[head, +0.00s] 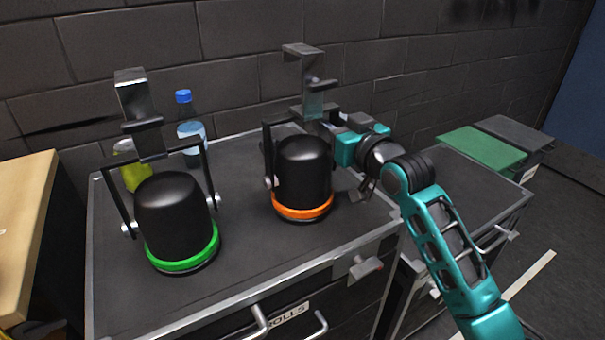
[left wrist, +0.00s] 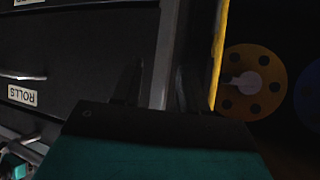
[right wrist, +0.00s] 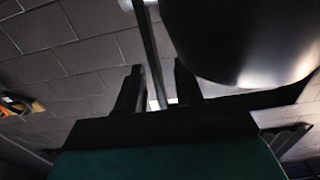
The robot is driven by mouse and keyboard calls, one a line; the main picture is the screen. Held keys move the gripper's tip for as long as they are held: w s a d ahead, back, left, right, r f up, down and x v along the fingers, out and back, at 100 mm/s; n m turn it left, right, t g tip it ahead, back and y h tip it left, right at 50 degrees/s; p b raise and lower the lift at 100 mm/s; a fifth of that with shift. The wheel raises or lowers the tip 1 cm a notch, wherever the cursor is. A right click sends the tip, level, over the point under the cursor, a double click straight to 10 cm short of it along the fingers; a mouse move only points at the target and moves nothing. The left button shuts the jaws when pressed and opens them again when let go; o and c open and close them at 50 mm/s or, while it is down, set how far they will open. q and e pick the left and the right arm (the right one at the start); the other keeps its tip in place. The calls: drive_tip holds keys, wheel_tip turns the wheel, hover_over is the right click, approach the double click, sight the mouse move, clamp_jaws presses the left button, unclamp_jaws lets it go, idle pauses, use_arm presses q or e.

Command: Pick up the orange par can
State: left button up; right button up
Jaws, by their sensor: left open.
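The orange par can (head: 303,170), a black can with an orange ring at its base, stands on the black cabinet top right of centre in the head view. Its yoke and clamp (head: 313,100) rise above it. My right gripper (head: 331,128) is at the yoke's right side. In the right wrist view, its fingers (right wrist: 157,90) are apart with a dark yoke bar between them; contact is unclear. The can's dark body (right wrist: 240,40) fills the upper right there. My left gripper (left wrist: 155,88) is open and empty in the left wrist view, beside the cabinet front.
A green-ringed par can (head: 172,220) stands on the left of the cabinet top (head: 255,255). A blue-capped bottle (head: 190,128) and a yellow-green object (head: 131,168) are behind it. A brick wall (head: 130,45) closes the back. A green-lidded box (head: 482,150) is at right.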

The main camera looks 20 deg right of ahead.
drive_tip(key=shift+w+a, duration=0.1)
drive_tip(key=shift+w, duration=0.5)
drive_tip(key=shift+c, duration=0.5)
clamp_jaws()
idle(0.4)
drive_tip(key=shift+r, duration=0.25)
